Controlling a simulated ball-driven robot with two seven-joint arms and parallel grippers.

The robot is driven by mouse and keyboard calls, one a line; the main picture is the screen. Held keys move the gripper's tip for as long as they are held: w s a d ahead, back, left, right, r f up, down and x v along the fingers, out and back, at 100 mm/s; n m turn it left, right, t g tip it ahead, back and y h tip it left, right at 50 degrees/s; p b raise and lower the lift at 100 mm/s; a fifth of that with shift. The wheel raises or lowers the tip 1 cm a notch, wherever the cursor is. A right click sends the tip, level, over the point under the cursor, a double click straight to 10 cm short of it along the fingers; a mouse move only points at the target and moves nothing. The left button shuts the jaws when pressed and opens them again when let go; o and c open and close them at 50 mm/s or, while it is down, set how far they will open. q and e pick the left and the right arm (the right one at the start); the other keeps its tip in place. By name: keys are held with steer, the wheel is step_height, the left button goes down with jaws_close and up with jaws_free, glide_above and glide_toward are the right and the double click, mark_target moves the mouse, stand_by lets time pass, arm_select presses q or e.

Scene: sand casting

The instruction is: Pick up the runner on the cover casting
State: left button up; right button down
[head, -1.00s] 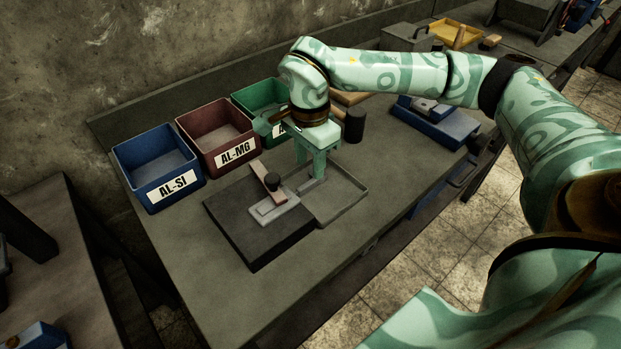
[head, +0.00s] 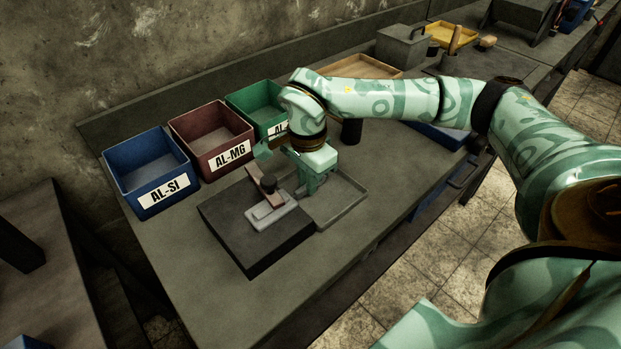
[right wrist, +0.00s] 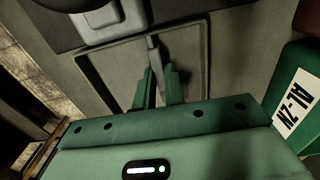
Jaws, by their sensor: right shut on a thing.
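The light grey cover casting (head: 270,213) lies on a dark flat block on the bench. It also shows at the top left of the right wrist view (right wrist: 98,24). The runner (right wrist: 153,52) is a narrow grey bar between my fingertips in the right wrist view. My right gripper (head: 303,192) is shut on it beside the casting, low over the shallow tray; the fingers also show in the right wrist view (right wrist: 160,88). In the head view the runner is mostly hidden by the fingers. My left gripper is out of view.
A brown bar with a dark round end (head: 268,183) stands over the casting, close to my gripper. The dark block (head: 255,247) adjoins the grey tray (head: 345,212). Blue (head: 160,190), maroon (head: 210,145) and green (head: 250,98) bins line the back. The front bench is clear.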

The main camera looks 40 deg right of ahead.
steer(key=shift+r, duration=0.3)
steer(key=r, duration=0.1)
steer(key=r+p, duration=0.2)
steer(key=r, duration=0.1)
steer(key=shift+s, duration=0.3)
arm_select(q)
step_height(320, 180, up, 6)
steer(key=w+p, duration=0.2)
steer(key=p, duration=0.2)
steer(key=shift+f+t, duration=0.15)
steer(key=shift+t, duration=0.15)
arm_select(e)
steer(key=s+d+r, duration=0.1)
steer(key=s+r, duration=0.7)
steer(key=s, duration=0.5)
steer(key=shift+s+d+r, duration=0.15)
steer(key=shift+s+r, duration=0.05)
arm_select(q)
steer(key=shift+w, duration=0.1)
